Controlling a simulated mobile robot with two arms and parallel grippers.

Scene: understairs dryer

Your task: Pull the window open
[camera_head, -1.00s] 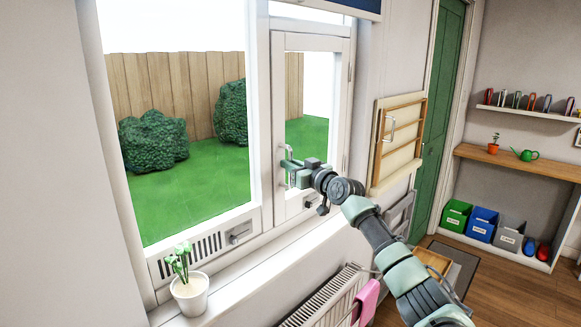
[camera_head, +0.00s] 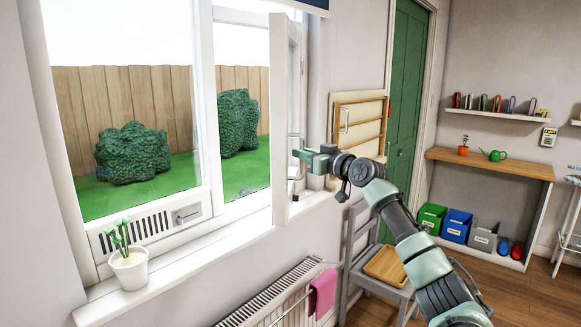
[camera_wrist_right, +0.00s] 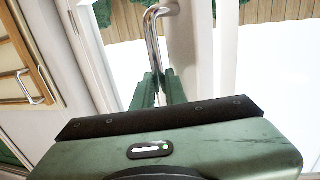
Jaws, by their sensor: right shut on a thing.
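The window's narrow white casement (camera_head: 279,120) stands swung inward, clear of its frame, over the sill. Its metal handle (camera_wrist_right: 152,36) shows as a curved bar in the right wrist view. My right gripper (camera_head: 301,157) reaches in from the right at the casement's free edge. In the right wrist view its green fingers (camera_wrist_right: 158,88) are shut on the lower part of the handle. My left gripper is not in view.
A potted plant (camera_head: 129,267) stands on the sill (camera_head: 190,262) at the left. Below are a radiator (camera_head: 268,297) and a pink towel (camera_head: 322,293). A grey chair (camera_head: 358,262) stands to the right, near my right arm. A wooden wall rack (camera_head: 360,122) hangs behind.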

